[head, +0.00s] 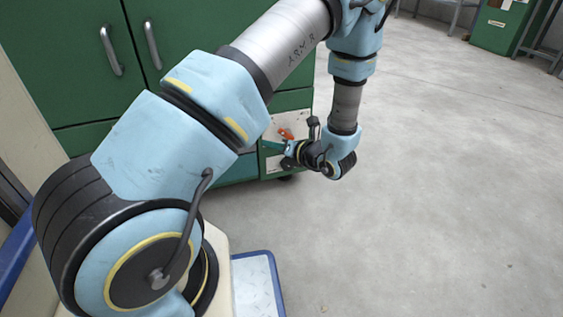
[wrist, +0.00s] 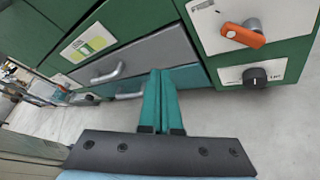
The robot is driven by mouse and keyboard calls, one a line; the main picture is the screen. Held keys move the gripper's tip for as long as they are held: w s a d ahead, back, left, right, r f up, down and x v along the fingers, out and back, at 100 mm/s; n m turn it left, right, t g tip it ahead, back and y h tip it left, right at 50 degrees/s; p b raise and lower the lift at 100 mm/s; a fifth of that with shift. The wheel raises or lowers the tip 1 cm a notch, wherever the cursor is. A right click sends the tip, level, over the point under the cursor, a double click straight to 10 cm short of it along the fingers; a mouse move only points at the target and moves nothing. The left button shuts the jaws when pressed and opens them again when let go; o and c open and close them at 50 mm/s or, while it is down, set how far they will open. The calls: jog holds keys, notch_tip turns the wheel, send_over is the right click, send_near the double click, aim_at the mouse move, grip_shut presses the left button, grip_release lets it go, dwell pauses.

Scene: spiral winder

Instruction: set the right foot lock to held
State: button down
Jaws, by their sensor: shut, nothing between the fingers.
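My gripper (wrist: 161,74) has two teal fingers pressed together, with nothing between them. In the head view it (head: 273,146) shows in front of the green cabinet's lower right end. An orange lever (wrist: 243,36) on a grey pivot sits on a white plate, up and right of the fingertips in the wrist view. It also shows in the head view (head: 286,133). A black knob (wrist: 256,77) on a second white plate is below it. The fingers appear apart from both. I cannot tell which is the right foot lock; the plate lettering is too small to read.
The green cabinet (head: 75,70) has upright handles. A grey drawer (wrist: 130,58) with a bar handle (wrist: 105,74) and a teal drawer below it are left of the fingers in the wrist view. The concrete floor (head: 450,180) to the right is clear.

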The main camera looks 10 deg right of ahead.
aim_at(286, 135)
jog(key=d+f+m+t+h+b, duration=0.2)
jog(key=d+f+m, duration=0.2)
jog(key=d+f, duration=0.1)
jog(key=shift+d+f, duration=0.35)
jog(key=shift+f, duration=0.2)
jog(key=b+x, duration=0.5)
jog(key=x, duration=0.5)
jog(key=d+r, duration=0.1)
jog(key=d+r+b, duration=0.1)
jog(key=d+r, duration=0.1)
jog(key=shift+w, duration=0.25)
